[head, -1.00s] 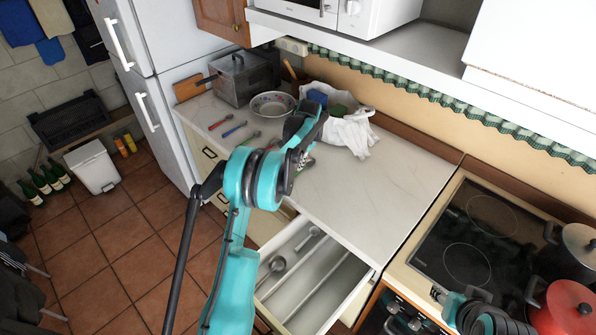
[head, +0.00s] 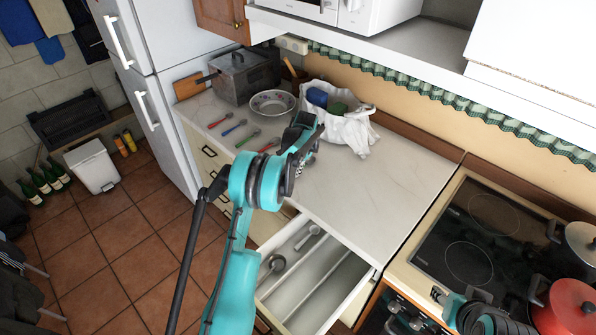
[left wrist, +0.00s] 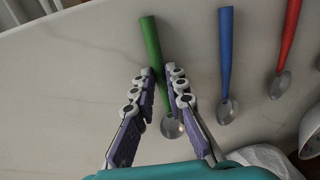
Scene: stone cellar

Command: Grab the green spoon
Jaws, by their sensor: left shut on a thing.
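The green spoon (head: 247,139) lies on the pale marble counter (head: 350,195), beside the blue spoon (head: 234,128). In the left wrist view the green spoon (left wrist: 152,48) has its handle pointing away and its metal bowl back between the fingers. My left gripper (left wrist: 161,72) has a fingertip on each side of the green handle, shut on it. In the head view my left gripper (head: 283,146) is partly hidden by its own wrist. A reddish strip shows beside it, and I cannot tell what it is. My right gripper (head: 437,293) is at the lower right, its jaws unclear.
A red spoon (head: 219,119), a patterned bowl (head: 272,102) and a white bag (head: 350,132) are on the counter. The stove (head: 470,262) with pots is at right. The counter's front right is clear.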

